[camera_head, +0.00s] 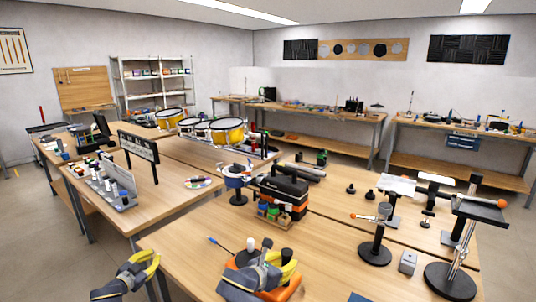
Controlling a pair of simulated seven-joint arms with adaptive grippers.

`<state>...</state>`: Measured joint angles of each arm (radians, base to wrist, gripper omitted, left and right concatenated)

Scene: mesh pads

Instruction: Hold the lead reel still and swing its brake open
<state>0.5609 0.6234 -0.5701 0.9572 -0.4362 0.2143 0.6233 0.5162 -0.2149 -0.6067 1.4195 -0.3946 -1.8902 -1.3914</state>
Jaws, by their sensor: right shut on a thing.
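The lead reel appears to be the orange object (291,290) at the near edge of the table, at the bottom middle of the head view. My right gripper (272,266) is over it, shut on part of it, and covers most of it. Which part is between the fingers, and how the brake stands, I cannot tell. My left gripper (152,267) is off to the left, beyond the table's near left edge. Its yellow fingers are apart with nothing between them.
A white cylinder (250,244) and a blue-handled tool (219,246) are close behind the reel. A black-orange case (284,192) stands further back. Stands with round black bases (374,254) and a grey block (407,262) are to the right. The table's left front is clear.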

